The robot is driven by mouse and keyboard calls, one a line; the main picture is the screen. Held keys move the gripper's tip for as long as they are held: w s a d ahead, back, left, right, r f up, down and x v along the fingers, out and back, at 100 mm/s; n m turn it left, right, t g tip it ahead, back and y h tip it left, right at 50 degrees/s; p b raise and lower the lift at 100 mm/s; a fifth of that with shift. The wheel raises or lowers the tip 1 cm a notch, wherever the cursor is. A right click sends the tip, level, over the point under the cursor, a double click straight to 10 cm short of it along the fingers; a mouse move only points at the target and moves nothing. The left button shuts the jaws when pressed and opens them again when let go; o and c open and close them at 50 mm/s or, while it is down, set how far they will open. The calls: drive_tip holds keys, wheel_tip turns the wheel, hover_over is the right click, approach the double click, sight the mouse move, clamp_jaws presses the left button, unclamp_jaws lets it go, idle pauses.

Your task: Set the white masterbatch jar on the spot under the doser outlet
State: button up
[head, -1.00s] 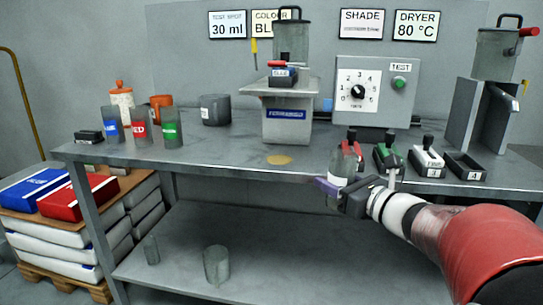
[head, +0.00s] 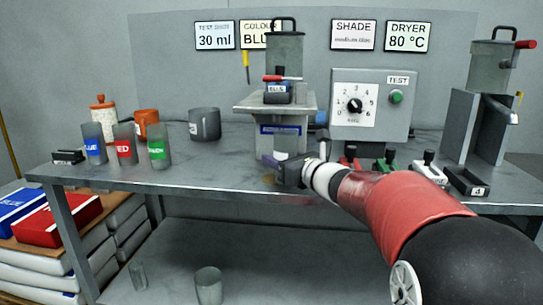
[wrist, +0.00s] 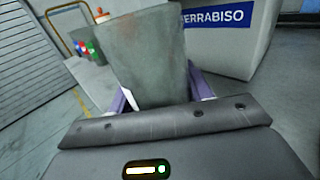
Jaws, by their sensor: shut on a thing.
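My gripper (head: 282,173) is shut on a grey, see-through jar (wrist: 150,55) with a white label edge, which I take for the white masterbatch jar. In the wrist view the jar stands between the purple fingers. In the head view the jar is hard to make out against the doser. The doser (head: 284,128) is a grey block with a blue FERRABISO label and a hopper above. The tan round spot (head: 268,180) on the bench in front of it is mostly hidden by my gripper. I cannot tell whether the jar touches the bench.
Blue, red (head: 124,146) and green (head: 158,146) labelled jars stand at the left of the bench (head: 200,178), with a grey mug (head: 205,125) behind. A control box (head: 370,105) and several coloured handles stand right.

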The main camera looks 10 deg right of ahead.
drive_tip(key=x, duration=0.3)
drive_tip(key=shift+w+a, duration=0.1)
drive_tip(key=shift+w, duration=0.1)
drive_tip(key=shift+w+a+f+p, duration=0.1)
drive_tip(key=shift+w+f+p, duration=0.1)
drive_tip(key=shift+f+p, duration=0.1)
drive_tip(key=shift+s, duration=0.1)
drive_tip(key=shift+f, duration=0.15)
drive_tip(key=o, duration=1.1)
drive_tip(key=shift+c, duration=0.2)
